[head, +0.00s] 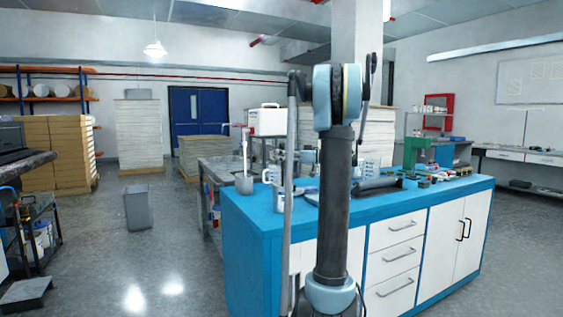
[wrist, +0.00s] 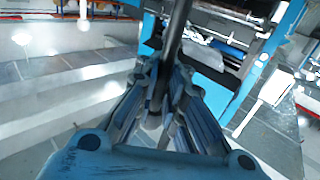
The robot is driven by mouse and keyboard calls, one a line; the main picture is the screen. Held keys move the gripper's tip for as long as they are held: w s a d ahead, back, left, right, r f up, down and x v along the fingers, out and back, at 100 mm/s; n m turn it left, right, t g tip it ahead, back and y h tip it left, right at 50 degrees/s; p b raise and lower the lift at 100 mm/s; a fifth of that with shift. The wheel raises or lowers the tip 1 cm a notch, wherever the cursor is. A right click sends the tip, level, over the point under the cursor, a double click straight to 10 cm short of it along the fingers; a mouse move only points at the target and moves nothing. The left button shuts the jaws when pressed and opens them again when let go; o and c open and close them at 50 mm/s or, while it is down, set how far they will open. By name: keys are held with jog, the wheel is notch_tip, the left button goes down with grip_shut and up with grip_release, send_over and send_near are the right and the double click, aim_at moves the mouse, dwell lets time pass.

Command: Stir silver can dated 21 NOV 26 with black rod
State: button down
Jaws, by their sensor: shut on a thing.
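In the wrist view my gripper (wrist: 160,105) is shut on a dark rod (wrist: 177,35), which runs up from between the fingers toward the top of the picture. In the head view my arm stands in the middle, and I cannot make out the gripper or the rod there. A grey can-like container (head: 244,185) stands at the left end of the blue-topped bench, with a pale upright thing rising from it. I cannot read any date, so I cannot tell which container is the silver can dated 21 NOV 26. My arm hides part of the bench top.
The blue bench (head: 430,196) carries a clear measuring jug (head: 371,168), a green device (head: 418,152) and several small items. A white container (head: 267,121) stands behind. A grey bin (head: 138,208) stands on the floor at left, with open floor around it.

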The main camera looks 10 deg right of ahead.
jog(key=shift+r, duration=5.3)
jog(key=shift+r, duration=2)
